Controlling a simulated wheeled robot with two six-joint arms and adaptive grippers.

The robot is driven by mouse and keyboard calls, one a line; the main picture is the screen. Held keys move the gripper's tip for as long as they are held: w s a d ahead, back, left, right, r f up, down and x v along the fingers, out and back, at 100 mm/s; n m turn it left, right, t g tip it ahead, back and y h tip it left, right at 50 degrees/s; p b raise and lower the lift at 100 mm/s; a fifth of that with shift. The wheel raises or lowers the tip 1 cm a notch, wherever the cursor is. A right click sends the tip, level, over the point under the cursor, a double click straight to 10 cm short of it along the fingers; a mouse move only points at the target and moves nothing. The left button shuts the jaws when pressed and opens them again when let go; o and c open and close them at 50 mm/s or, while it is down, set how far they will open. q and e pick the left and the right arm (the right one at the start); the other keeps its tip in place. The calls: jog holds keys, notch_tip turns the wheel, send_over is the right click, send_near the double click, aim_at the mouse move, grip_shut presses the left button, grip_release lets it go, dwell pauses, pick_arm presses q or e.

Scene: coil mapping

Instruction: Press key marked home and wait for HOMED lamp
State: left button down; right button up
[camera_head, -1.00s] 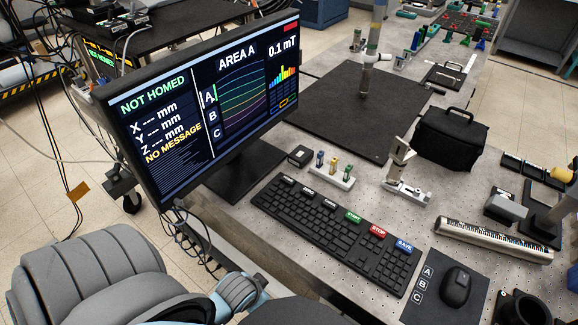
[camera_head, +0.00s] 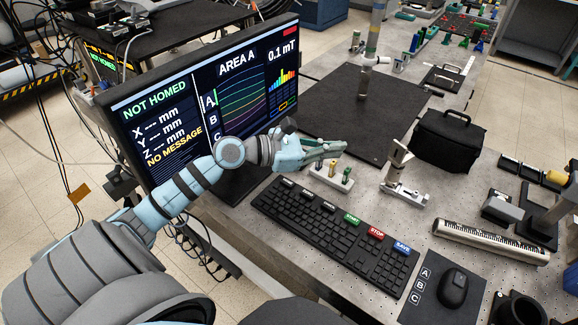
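The black keyboard (camera_head: 325,232) lies on the bench before the monitor. Its top row has several dark keys with white labels (camera_head: 307,193), too small to read, so I cannot tell which is home. Green START, red STOP and blue SAVE keys follow to the right. The monitor (camera_head: 205,95) reads NOT HOMED (camera_head: 154,100) in green, with X, Y and Z blank and NO MESSAGE. My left gripper (camera_head: 335,150) is above the bench behind the keyboard's left end, apart from the keys. Its fingers point right; their gap is unclear. My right gripper is not in view.
A small white holder with coloured pegs (camera_head: 331,178) stands just under my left gripper. A white stand (camera_head: 402,180), a black bag (camera_head: 448,140), a mouse (camera_head: 453,288) and a black mat (camera_head: 355,105) are nearby. A small display (camera_head: 100,58) behind the monitor also shows green text.

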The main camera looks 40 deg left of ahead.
pick_arm(q)
jog(key=a+f+m+g+y, duration=0.2)
jog(key=a+f+m+y, duration=0.1)
jog(key=a+f, duration=0.15)
jog(key=m+g+y, duration=0.1)
jog(key=g+y, duration=0.1)
jog(key=y, duration=0.1)
send_over(289, 184)
jog(key=shift+a+f, duration=0.1)
jog(key=shift+f, duration=0.85)
notch_tip(289, 184, down, 8)
jog(key=b, duration=0.5)
jog(key=shift+f+b, duration=0.5)
jog(key=shift+f+b, duration=0.4)
jog(key=shift+b, duration=0.15)
